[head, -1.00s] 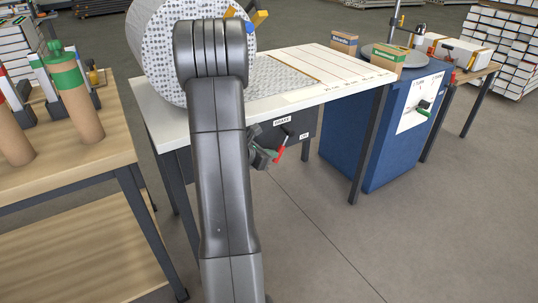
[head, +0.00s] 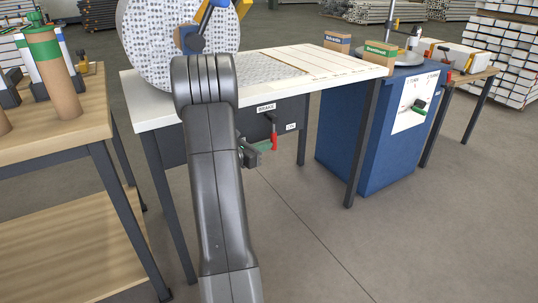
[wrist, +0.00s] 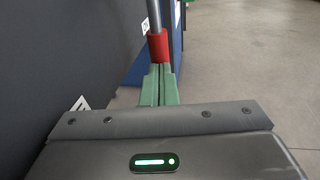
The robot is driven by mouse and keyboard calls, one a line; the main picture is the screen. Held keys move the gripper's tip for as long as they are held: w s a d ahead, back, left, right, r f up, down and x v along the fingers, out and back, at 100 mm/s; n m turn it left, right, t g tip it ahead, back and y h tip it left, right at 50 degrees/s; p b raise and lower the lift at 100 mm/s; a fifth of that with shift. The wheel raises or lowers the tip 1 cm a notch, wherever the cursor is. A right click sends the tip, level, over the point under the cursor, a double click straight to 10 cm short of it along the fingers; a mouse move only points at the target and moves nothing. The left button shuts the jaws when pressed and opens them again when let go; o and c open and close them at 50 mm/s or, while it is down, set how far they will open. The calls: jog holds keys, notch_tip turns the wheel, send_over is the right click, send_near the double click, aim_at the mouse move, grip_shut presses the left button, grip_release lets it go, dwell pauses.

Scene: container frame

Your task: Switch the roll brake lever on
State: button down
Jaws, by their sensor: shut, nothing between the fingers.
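The brake lever hangs down from the dark panel under the white table, with a red grip (head: 274,142) at its lower end. The ON label (head: 290,126) is just right of its shaft, and the BRAKE label (head: 265,107) is above. My gripper (head: 262,150) has green fingers, shut and empty, just left of the red grip. In the wrist view the closed fingers (wrist: 159,72) point at the red grip (wrist: 158,46), which partly meets their tips; I cannot tell whether they touch. The metal shaft shows above the grip.
The dark panel (wrist: 50,60) runs close along the left of my gripper in the wrist view. A patterned roll (head: 150,35) rests on the white table (head: 150,108). A blue cabinet (head: 340,145) stands to the right. The floor in front is free.

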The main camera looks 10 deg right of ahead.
aim_at(274, 144)
jog(key=shift+s+d+f+b+x, duration=0.1)
jog(key=shift+s+b+x, duration=0.1)
jog(key=shift+x, duration=0.55)
jog(key=shift+s+d+f+b+x, duration=0.1)
jog(key=shift+b+x, duration=0.05)
jog(key=shift+x, duration=0.65)
jog(key=shift+s+b+x, duration=0.1)
jog(key=shift+b+x, duration=0.1)
jog(key=shift+x, duration=0.55)
jog(key=shift+d+r, duration=0.1)
jog(key=shift+d, duration=0.05)
